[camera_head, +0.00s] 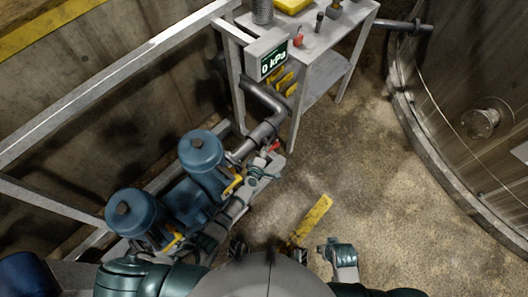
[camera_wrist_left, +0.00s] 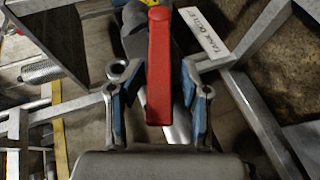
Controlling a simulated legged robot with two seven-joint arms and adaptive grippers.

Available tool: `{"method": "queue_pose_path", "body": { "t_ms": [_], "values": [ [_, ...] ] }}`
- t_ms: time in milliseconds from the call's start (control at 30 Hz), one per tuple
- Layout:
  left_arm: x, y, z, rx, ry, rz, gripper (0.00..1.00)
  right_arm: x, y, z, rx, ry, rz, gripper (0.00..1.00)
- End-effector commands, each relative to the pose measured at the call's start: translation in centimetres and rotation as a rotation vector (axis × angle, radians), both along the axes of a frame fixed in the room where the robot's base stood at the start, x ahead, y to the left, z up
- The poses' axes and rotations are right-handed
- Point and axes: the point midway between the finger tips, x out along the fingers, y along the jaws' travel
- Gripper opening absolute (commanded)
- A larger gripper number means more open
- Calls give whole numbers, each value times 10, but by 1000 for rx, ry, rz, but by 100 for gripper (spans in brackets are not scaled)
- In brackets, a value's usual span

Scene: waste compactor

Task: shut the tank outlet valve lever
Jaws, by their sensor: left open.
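The red tank outlet valve lever (camera_wrist_left: 159,70) stands between the two fingers of my left gripper (camera_wrist_left: 157,92) in the left wrist view. The fingers are open, one on each side of it, with gaps between the lever and the fingers.
Two blue canisters (camera_head: 202,154) stand left of my left arm. A grey pipe (camera_head: 262,132) runs down beside a metal table (camera_head: 330,70) with a "0 kPa" display (camera_head: 273,60). A large tank (camera_head: 470,100) is at right. The floor between is mostly clear, with a yellow strip (camera_head: 311,219).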

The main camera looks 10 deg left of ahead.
Motion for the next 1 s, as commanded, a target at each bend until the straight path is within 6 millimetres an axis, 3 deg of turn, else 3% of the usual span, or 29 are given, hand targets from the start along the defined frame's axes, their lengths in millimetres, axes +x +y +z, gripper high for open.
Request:
{"method": "queue_pose_path", "body": {
  "t_ms": [367, 1000],
  "values": [
    [-9, -6, 4, -14, 4, -5, 48, 0, 2, 1, 2, -3, 1, 40],
    [-67, 16, 22, -4, 1, 0, 48, 0, 1, 1, 2, -2, 0, 40]
  ]
}}
